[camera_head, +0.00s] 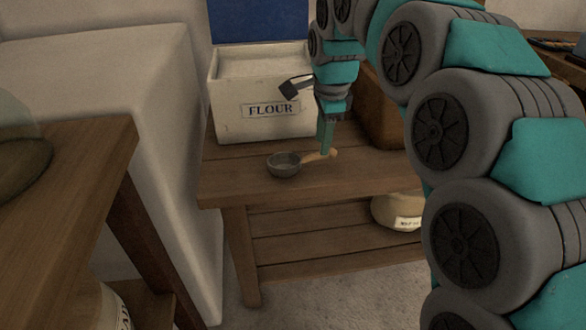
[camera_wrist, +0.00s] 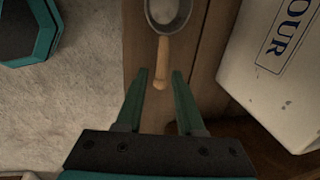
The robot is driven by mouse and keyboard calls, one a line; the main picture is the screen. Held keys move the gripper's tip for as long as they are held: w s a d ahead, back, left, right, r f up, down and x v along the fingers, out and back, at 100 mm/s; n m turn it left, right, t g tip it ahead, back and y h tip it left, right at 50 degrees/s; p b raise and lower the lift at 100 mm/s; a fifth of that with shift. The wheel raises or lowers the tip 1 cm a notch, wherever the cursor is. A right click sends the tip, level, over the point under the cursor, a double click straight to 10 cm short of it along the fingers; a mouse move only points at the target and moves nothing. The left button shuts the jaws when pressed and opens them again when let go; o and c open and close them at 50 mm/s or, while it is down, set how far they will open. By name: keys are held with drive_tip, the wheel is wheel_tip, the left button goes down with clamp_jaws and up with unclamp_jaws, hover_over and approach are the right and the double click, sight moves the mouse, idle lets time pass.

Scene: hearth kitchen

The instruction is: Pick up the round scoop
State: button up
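The round scoop (camera_head: 284,165) lies on the wooden table, with a grey metal bowl and a light wooden handle pointing right. In the wrist view the scoop's bowl (camera_wrist: 168,12) is at the top, partly cut off by the frame edge, and its handle (camera_wrist: 162,62) points down toward my gripper. My gripper (camera_wrist: 160,75) is open, with one teal finger on each side of the handle's end. Nothing is seen between the fingers but the handle tip. In the head view my gripper (camera_head: 327,150) is over the handle end; contact cannot be told.
A white flour box (camera_head: 230,120) with a blue lid (camera_head: 260,20) stands behind the scoop on the table (camera_head: 235,187). A brown wooden box (camera_head: 380,115) stands to the right. A labelled sack or jar (camera_head: 385,212) sits on the lower shelf. The table front is clear.

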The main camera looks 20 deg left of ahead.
sight(317, 154)
drive_tip(key=f, duration=0.2)
drive_tip(key=a+f, duration=0.1)
drive_tip(key=f, duration=0.1)
drive_tip(key=w+f, duration=0.1)
drive_tip(key=f, duration=0.1)
drive_tip(key=shift+a+f, duration=0.1)
drive_tip(key=shift+a, duration=0.15)
drive_tip(key=shift+c, duration=0.4)
clamp_jaws()
